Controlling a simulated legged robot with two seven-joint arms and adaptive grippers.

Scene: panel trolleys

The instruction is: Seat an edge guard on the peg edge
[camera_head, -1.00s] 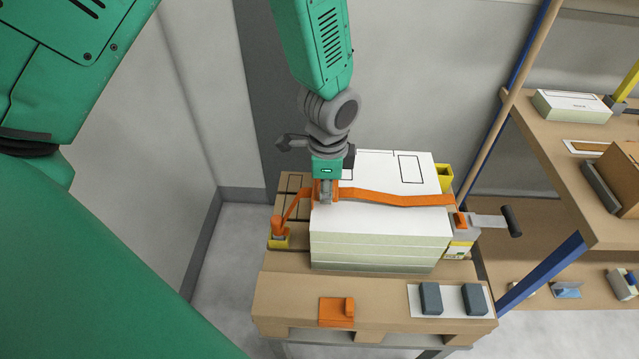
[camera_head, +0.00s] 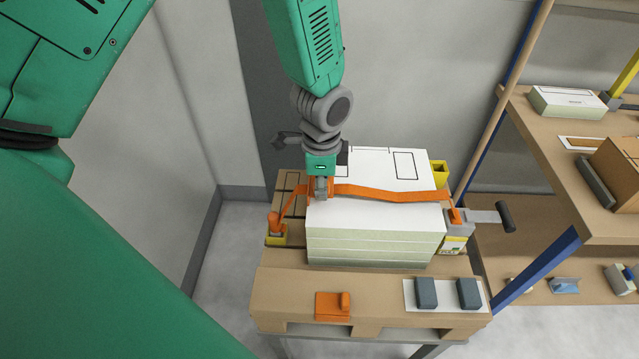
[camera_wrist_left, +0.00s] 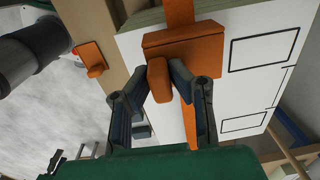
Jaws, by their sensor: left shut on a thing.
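My left gripper (camera_head: 321,190) is shut on the upright tab of an orange edge guard (camera_wrist_left: 184,54) at the left, peg-side edge of the white panel stack (camera_head: 376,233). In the left wrist view the tab sits between the two fingertips (camera_wrist_left: 168,82). The guard's plate lies in line with the orange strap (camera_head: 390,195); I cannot tell whether it is fully against the edge. The strap runs from the orange peg (camera_head: 275,224) over the stack to the ratchet (camera_head: 459,222). A second orange guard (camera_head: 333,305) lies on the pallet front. My right gripper is out of view.
The wooden pallet (camera_head: 275,290) carries a white card with two dark blocks (camera_head: 426,292) at the front right. The ratchet's handle (camera_head: 505,216) sticks out to the right. A wooden shelf (camera_head: 555,170) stands at the right, and a wall is close behind.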

